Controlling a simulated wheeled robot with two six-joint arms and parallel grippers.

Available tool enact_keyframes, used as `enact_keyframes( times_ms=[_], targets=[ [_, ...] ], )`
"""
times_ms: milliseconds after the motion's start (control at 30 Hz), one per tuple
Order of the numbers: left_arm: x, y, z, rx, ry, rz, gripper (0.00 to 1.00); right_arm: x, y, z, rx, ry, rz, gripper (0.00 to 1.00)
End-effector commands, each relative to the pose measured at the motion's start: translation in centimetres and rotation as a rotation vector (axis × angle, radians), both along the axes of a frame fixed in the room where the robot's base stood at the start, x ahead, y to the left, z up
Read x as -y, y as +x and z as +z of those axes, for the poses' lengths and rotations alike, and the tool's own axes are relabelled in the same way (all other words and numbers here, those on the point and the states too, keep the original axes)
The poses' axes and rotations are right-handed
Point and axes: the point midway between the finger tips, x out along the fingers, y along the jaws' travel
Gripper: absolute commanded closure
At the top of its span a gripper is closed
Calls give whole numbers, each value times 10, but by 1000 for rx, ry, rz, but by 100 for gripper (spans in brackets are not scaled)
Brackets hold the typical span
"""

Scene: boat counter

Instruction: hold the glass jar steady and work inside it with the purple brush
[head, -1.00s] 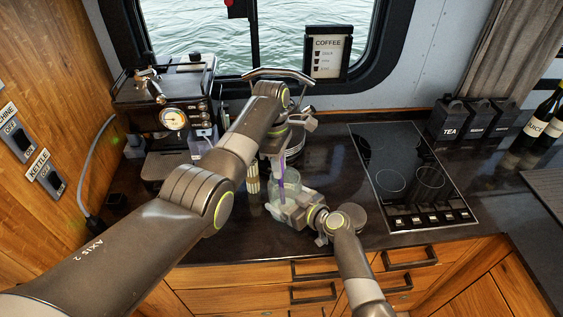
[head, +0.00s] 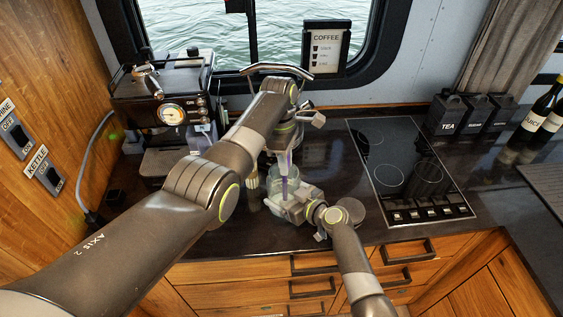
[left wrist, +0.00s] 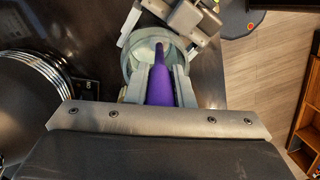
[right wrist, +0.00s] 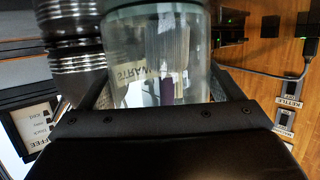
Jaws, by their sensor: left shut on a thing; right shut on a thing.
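The glass jar (head: 277,184) stands on the dark counter near its front edge. It fills the middle of the right wrist view (right wrist: 155,45), between the fingers of my right gripper (head: 297,203), which is shut on it from the side. My left gripper (head: 284,156) is above the jar, pointing down, shut on the purple brush (head: 285,188). In the left wrist view the purple handle (left wrist: 160,85) runs from between the fingers into the jar's round mouth (left wrist: 150,50). The right wrist view shows a purple part behind the glass. The brush's lower end is not clear.
A dark kettle with a curved handle (head: 277,70) stands behind my left gripper. The coffee machine (head: 165,100) is at left, the black cooktop (head: 400,165) at right.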

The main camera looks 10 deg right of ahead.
Motion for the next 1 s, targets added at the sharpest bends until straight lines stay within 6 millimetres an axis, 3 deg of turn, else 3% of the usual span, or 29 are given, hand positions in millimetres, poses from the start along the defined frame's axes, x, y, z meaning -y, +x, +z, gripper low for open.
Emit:
enact_keyframes(
  times_ms=[433, 1000],
  targets=[
    [-13, 14, -1, 4, -3, 3, 100, -1, 1, 2, 4, 1, 1, 35],
    [-27, 0, -2, -1, 2, 3, 100, 0, 1, 2, 5, 1, 0, 35]
  ],
)
